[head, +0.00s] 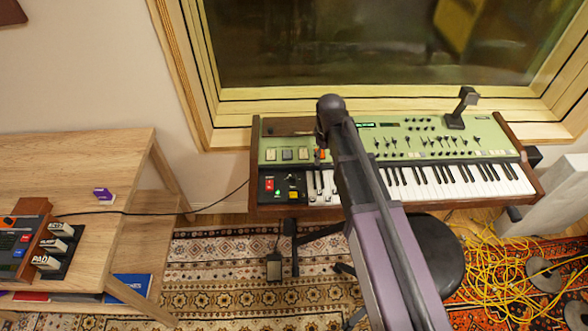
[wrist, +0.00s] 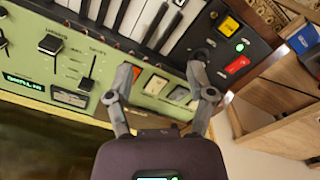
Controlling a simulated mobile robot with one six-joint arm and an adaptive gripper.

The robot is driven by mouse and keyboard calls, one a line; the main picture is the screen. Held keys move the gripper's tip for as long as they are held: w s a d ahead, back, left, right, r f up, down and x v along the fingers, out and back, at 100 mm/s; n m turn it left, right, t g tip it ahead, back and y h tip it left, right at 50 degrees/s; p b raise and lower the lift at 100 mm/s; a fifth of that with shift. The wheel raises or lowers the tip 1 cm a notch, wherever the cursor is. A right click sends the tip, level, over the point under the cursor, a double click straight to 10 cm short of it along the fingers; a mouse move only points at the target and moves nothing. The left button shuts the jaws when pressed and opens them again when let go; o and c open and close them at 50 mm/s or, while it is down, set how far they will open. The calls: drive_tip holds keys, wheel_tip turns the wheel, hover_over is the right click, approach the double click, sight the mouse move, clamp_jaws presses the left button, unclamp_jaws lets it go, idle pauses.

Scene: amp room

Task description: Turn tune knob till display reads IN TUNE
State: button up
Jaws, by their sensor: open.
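The green keyboard synth (head: 470,147) stands below the window, with a small lit green display (head: 365,125) on its panel. The display also shows in the wrist view (wrist: 22,82), too small and tilted to read surely. My gripper (wrist: 160,66) is open and empty over the synth's left end, its fingers spread across the coloured rocker switches (wrist: 156,84). The right finger overlaps the edge of the black control block (wrist: 222,48), beside a dark round shape. I cannot tell which control is the tune knob. In the head view my arm hides part of the panel and keys.
The black block carries a yellow button (wrist: 230,25) and a red switch (wrist: 237,65). A wooden desk (head: 100,165) with pedals stands left. A dark stool (head: 435,250) is in front, and yellow cable (head: 500,275) lies tangled on the floor at right.

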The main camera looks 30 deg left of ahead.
sight(293, 175)
drive_tip(key=s+a+r+n+p, duration=0.1)
drive_tip(key=s+a+r+n, duration=0.1)
drive_tip(key=a, duration=0.7)
drive_tip(key=shift+s+a+r+n+p, duration=0.3)
drive_tip(key=shift+s+n+p, duration=0.1)
drive_tip(key=shift+s, duration=0.1)
drive_tip(key=shift+f, duration=0.15)
wheel_tip(293, 175, down, 14)
drive_tip(key=b, duration=1.3)
drive_tip(key=shift+r+b, duration=0.25)
drive_tip(key=shift+b, duration=0.15)
